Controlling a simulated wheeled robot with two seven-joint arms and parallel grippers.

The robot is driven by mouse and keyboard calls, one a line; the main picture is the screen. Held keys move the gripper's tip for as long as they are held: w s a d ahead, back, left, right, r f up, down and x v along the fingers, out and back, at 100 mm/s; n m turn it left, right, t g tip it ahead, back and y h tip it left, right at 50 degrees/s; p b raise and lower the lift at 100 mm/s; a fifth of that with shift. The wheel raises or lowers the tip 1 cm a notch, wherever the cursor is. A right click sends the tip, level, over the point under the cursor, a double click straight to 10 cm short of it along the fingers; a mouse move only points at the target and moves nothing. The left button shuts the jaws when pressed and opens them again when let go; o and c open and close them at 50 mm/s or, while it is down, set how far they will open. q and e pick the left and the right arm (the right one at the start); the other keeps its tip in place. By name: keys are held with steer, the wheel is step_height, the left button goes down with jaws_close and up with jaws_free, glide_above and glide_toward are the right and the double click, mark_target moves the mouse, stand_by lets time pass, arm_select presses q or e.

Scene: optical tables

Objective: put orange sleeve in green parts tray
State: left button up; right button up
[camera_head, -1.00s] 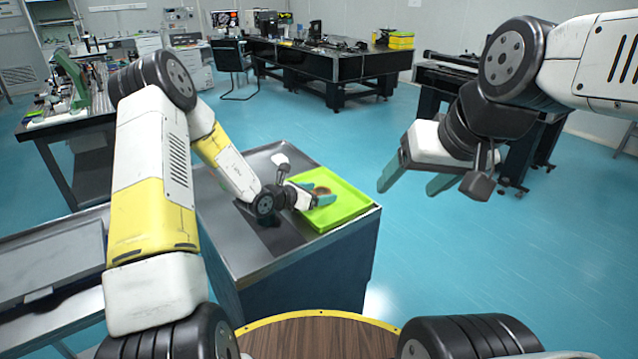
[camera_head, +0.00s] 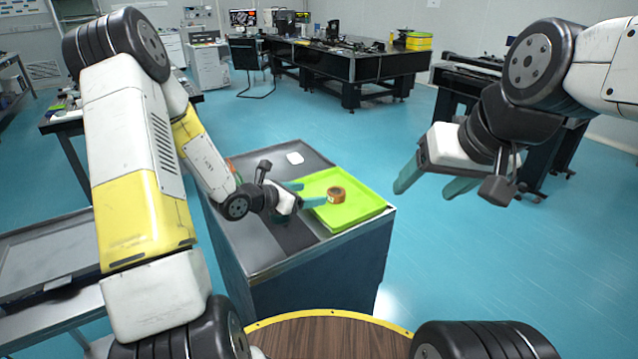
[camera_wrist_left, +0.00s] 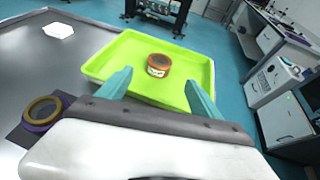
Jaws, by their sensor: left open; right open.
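The orange sleeve (camera_head: 336,194), a short ring with a pale label, sits inside the green parts tray (camera_head: 362,211). In the left wrist view the sleeve (camera_wrist_left: 159,65) rests on the floor of the tray (camera_wrist_left: 112,59), towards its far side. My left gripper (camera_head: 307,194) is open and empty, with its fingers over the tray's near-left edge, pointing at the sleeve but apart from it. In the left wrist view its fingers (camera_wrist_left: 157,88) are spread wide. My right gripper (camera_head: 425,188) is open and empty, in the air to the right, away from the tray.
The tray stands on a grey-topped cabinet (camera_head: 262,264). A small white item (camera_head: 295,158) lies behind it. The left wrist view shows a ring-shaped item (camera_wrist_left: 42,112) on a dark patch left of my gripper. A black optical table (camera_head: 350,66) stands far behind across open floor.

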arm_select(q)
steer(key=s+d+r+m+g+h, duration=0.1)
steer(key=s+d+r+m+g, duration=0.2)
steer(key=s+r+m, duration=0.45)
steer(key=s+d+r+m+g, duration=0.3)
steer(key=s+d+r+m, duration=0.1)
steer(key=s+r+m, duration=0.35)
steer(key=s+a+r+m+t+y, duration=0.1)
steer(key=s+a+r+m+y, duration=0.3)
steer(key=s+a+m, duration=0.2)
steer(key=s+a+r+m+t+y, duration=0.1)
steer(key=s+a+r+m+y, duration=0.3)
steer(key=s+a+m, duration=0.3)
steer(key=shift+s, duration=0.2)
